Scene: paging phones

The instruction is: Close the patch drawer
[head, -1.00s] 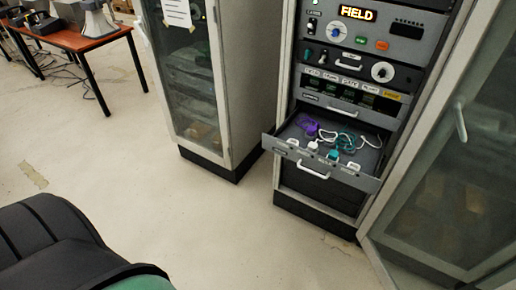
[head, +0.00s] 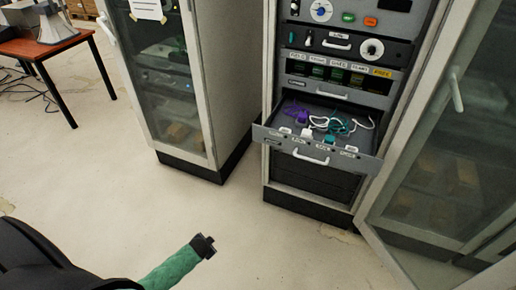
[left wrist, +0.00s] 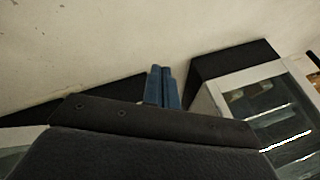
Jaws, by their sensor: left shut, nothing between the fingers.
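The patch drawer (head: 268,135) is pulled out of the rack. It is a grey tray with a white handle (head: 311,157) and a row of labels on its front. Purple, white and teal cables (head: 335,124) lie inside it. My left gripper (head: 210,242) is at the end of a green-sleeved arm at the lower left, above the floor and well apart from the drawer. In the left wrist view its blue fingers (left wrist: 163,86) are together with nothing between them. My right gripper is not in view.
An open glass door (head: 440,180) stands to the right of the drawer. A closed glass-fronted cabinet (head: 170,85) stands to the left of the rack. Bare floor (head: 120,190) lies in front. A table (head: 50,47) is at the far left.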

